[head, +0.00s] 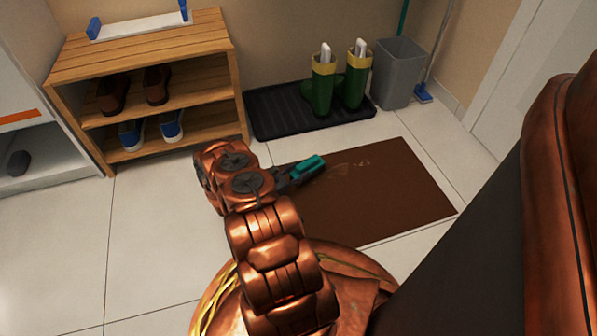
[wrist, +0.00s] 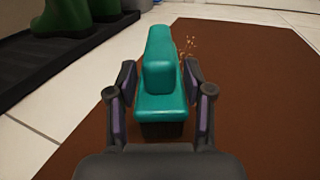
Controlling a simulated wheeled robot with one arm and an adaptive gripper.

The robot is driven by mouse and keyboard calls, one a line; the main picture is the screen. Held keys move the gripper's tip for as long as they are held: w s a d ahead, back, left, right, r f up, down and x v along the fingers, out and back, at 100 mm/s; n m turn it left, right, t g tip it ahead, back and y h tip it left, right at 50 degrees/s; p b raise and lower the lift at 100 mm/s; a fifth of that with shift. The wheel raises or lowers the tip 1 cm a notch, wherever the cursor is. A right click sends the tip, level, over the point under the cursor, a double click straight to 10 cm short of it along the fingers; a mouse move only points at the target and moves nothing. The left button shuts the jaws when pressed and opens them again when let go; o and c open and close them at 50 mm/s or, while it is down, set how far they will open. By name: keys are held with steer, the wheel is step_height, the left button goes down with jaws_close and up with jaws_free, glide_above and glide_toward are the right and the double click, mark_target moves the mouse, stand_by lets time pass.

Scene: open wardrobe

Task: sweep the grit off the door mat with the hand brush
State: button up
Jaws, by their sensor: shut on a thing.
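The brown door mat (head: 395,195) lies flat on the tiled floor, partly hidden by my arm in the head view. It also fills much of the wrist view (wrist: 258,90). Grit (head: 352,166) shows as a pale, faint scatter on the mat's far part. In the wrist view a few orange-tan specks of grit (wrist: 189,46) show just past the brush's right side. The teal hand brush (head: 309,166) is in my gripper (head: 298,172), which is shut on it. In the wrist view the brush (wrist: 160,85) sits between the two fingers; whether its bristles touch the mat is unclear.
A black boot tray (head: 275,112) with green boots (head: 323,85) lies beyond the mat. A grey bin (head: 396,75) stands right of it. A wooden shoe rack (head: 150,42) with shoes is at the left. Bare tiles (head: 160,240) lie left of my arm.

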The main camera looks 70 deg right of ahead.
steer(key=shift+f, duration=1.05)
steer(key=shift+s+d, duration=0.1)
stand_by(0.3)
